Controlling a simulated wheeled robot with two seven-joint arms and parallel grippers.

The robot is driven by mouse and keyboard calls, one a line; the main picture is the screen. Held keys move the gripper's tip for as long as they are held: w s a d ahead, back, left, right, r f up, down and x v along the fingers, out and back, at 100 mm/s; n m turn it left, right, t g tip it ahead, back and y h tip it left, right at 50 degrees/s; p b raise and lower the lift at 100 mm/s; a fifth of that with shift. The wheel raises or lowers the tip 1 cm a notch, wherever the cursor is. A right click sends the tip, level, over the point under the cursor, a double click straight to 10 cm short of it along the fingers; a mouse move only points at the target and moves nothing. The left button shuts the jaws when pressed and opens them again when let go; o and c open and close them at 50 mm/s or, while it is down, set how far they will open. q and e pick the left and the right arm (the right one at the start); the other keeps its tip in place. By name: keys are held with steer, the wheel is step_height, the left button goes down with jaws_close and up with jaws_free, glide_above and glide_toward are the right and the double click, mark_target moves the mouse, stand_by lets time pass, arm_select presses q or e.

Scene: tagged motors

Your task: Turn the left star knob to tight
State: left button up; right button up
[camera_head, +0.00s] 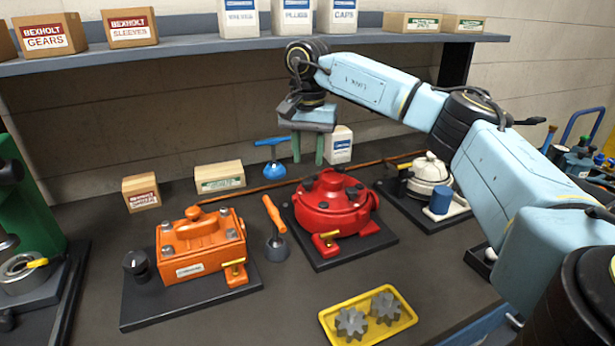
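No knob here is plainly a star knob at this size, so I cannot tell which one is the left star knob. A black knob (135,264) stands on the dark base plate at the left end of the orange motor (203,243). The red motor (333,207) stands right of it, with a dark red raised part on top. My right gripper (308,150) hangs fingers down, above and behind the red motor. Its two green fingers are apart with nothing visible between them. My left gripper is out of view.
A blue T-handled tool (271,160) stands just left of my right gripper. An orange-handled tool (275,228) stands between the motors. A yellow tray (368,318) with grey gears lies in front. A white-topped motor (430,178) is at right. A shelf (190,53) with boxes runs above.

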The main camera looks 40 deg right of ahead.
mark_target(308, 180)
step_height(308, 180, down, 4)
steer(key=shift+f, duration=0.2)
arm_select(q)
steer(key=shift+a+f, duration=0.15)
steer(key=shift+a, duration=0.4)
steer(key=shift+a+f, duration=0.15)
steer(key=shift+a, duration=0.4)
arm_select(e)
steer(key=shift+f, duration=0.55)
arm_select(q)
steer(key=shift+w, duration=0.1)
